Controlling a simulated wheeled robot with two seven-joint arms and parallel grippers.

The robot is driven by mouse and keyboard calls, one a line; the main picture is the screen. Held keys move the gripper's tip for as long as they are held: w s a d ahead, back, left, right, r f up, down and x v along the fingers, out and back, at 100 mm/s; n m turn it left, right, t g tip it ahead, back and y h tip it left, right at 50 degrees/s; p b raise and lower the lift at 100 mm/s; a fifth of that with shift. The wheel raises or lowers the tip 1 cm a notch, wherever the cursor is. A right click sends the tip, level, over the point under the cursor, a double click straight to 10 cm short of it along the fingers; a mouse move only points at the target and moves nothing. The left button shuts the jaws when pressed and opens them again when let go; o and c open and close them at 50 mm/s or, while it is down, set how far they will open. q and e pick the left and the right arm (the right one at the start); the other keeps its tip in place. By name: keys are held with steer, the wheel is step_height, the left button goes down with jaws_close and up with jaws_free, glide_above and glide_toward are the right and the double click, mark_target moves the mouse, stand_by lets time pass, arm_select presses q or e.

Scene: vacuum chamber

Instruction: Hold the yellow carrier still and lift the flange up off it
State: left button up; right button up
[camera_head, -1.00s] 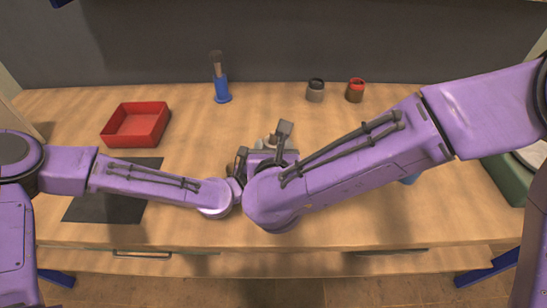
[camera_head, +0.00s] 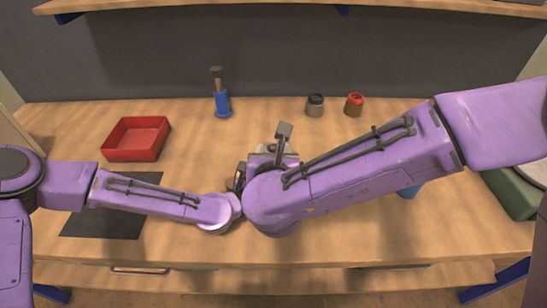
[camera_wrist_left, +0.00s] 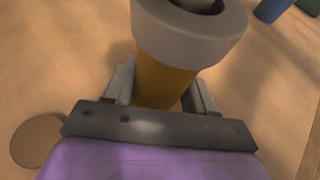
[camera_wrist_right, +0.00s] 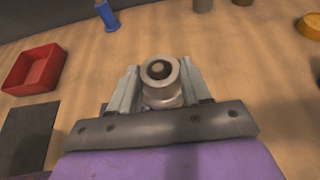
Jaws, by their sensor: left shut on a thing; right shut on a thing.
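The yellow carrier (camera_wrist_left: 162,82) stands between the fingers of my left gripper (camera_wrist_left: 158,92), which is shut on it. The grey, round flange (camera_wrist_left: 185,42) is above the carrier in the left wrist view. I see no clear gap between them there. In the right wrist view the flange (camera_wrist_right: 163,92) is a pale ring with a dark hole, between the fingers of my right gripper (camera_wrist_right: 159,72), which is shut on it. In the head view my right gripper (camera_head: 280,146) and arm hide the carrier and most of the left gripper.
A red tray (camera_head: 136,139) and a dark mat (camera_head: 110,212) lie left. A blue stand (camera_head: 222,105) and two small jars (camera_head: 315,105) (camera_head: 354,105) stand at the back. A green case (camera_head: 510,192) is at the right. My arms nearly meet mid-bench.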

steer(key=shift+r, duration=2.95)
arm_select(q)
steer(key=o, duration=1.2)
steer(key=v, duration=1.1)
steer(key=shift+r, duration=0.1)
steer(key=shift+s+a+r, duration=0.15)
steer(key=shift+s+a, duration=0.15)
